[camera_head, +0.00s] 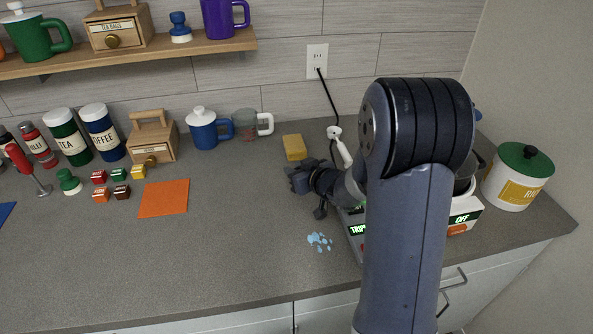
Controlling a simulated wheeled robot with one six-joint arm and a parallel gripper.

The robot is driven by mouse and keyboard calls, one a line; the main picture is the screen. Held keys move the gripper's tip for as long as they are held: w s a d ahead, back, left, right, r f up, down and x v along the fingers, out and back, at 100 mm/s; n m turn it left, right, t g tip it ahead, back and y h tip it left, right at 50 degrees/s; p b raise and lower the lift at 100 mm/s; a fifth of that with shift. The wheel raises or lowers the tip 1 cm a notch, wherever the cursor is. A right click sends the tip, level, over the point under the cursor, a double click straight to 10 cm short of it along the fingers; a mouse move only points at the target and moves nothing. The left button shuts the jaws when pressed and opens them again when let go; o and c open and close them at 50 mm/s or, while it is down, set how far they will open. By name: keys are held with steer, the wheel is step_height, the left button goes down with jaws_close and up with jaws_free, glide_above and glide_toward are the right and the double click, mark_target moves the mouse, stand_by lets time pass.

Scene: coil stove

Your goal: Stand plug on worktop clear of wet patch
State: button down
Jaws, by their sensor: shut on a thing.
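My gripper (300,179) is low over the worktop (200,255), reaching left from behind my arm. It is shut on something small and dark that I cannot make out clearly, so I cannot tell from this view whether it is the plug. A light-blue wet patch (319,242) lies on the worktop below the gripper in the picture, apart from it. A black cord (328,96) runs from the wall socket (317,60) down to behind a white-handled thing (341,150). My arm hides much of the area to the right.
The stove (465,213), with lit TRIP and OFF labels, is mostly behind my arm. A yellow sponge (294,147) lies just behind the gripper. An orange mat (163,197) and several small blocks are at left. The worktop between mat and wet patch is clear.

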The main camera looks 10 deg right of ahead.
steer(key=shift+f, duration=0.1)
steer(key=c, duration=1.2)
jaws_free()
steer(key=shift+r, duration=0.3)
steer(key=v, duration=1.2)
steer(key=shift+f+p, duration=0.15)
steer(key=shift+p, duration=0.3)
